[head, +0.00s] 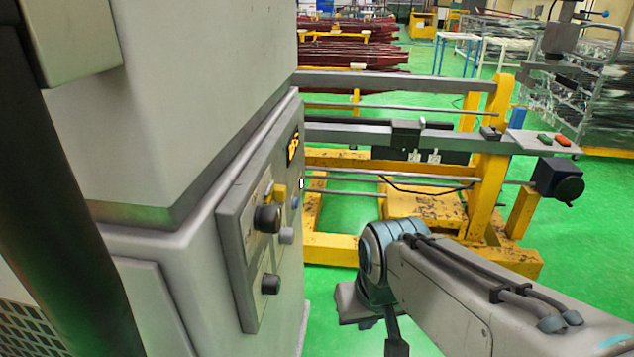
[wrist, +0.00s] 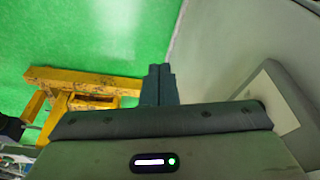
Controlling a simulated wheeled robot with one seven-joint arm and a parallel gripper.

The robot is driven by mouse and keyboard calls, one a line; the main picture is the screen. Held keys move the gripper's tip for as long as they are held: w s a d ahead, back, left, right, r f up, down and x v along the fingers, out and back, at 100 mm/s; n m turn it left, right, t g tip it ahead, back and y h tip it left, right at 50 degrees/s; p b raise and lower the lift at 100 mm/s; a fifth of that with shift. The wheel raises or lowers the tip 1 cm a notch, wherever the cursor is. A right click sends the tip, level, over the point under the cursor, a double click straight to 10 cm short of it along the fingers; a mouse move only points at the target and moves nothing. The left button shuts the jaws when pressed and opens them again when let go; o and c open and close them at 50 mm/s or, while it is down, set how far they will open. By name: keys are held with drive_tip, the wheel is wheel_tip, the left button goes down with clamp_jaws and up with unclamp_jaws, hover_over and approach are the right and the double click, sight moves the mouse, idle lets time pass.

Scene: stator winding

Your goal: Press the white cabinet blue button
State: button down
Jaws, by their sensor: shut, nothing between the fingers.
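The white cabinet (head: 185,110) fills the left of the head view. Its grey control panel (head: 235,235) carries two black knobs, a yellow part and small bluish buttons. One blue button (head: 295,202) is near the panel's far edge; a paler bluish button (head: 286,236) sits beside the upper black knob (head: 267,218). My gripper shows in the wrist view (wrist: 159,70) with its two fingers together, empty and apart from the cabinet. In the head view it is low, to the right of the panel, partly hidden by my arm. The cabinet's side also shows in the wrist view (wrist: 225,45), at right.
A yellow machine frame (head: 420,215) with grey rails stands behind my arm; its yellow base (wrist: 85,85) shows at left in the wrist view. Green floor (head: 335,215) is open between cabinet and frame. Dark red racks (head: 350,55) stand farther back.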

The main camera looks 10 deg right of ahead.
drive_tip(key=shift+w, duration=0.2)
idle(0.3)
